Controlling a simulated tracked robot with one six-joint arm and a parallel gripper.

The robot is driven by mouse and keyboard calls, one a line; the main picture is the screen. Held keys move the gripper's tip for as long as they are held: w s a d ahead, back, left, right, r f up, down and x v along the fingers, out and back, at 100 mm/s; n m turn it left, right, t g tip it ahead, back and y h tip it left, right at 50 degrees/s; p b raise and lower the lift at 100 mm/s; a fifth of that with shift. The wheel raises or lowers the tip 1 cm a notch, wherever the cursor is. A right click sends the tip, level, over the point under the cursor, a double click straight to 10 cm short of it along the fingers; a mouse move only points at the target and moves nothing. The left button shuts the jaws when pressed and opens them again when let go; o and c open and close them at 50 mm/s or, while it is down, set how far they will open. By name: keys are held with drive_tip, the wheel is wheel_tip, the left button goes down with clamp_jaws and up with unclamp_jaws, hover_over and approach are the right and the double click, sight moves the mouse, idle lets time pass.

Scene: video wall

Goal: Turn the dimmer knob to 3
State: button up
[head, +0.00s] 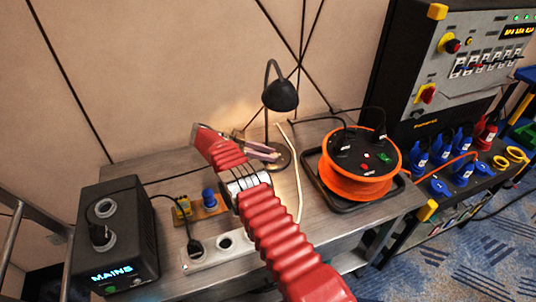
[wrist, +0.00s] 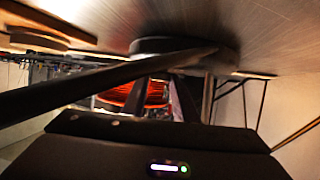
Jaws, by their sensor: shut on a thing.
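A black desk lamp (head: 281,95) stands on the grey workbench, lit, with its glow on the wall. Its round base (head: 286,160) is partly behind my gripper. My gripper (head: 272,155) reaches to the foot of the lamp and is shut there; I cannot make out exactly which part it holds. In the wrist view the lamp base (wrist: 185,47) is at the top centre, by the dark fingers (wrist: 160,95). A black box marked MAINS (head: 115,235), with a black knob (head: 101,235), stands at the left. No scale or number is readable on the knob.
An orange cable reel (head: 360,185) sits in a black tray right of the lamp. A blue knob (head: 208,197) on a wooden board and a white socket strip (head: 205,258) are near my arm. A control cabinet (head: 460,60) stands at the right.

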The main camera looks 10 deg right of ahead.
drive_tip(key=shift+w+r, duration=0.2)
drive_tip(key=shift+r, duration=0.05)
drive_tip(key=o, duration=1.1)
drive_tip(key=shift+s+f, duration=0.1)
drive_tip(key=shift+f, duration=0.05)
drive_tip(key=shift+c, duration=0.2)
wheel_tip(320, 180, up, 10)
drive_tip(key=shift+c, duration=0.2)
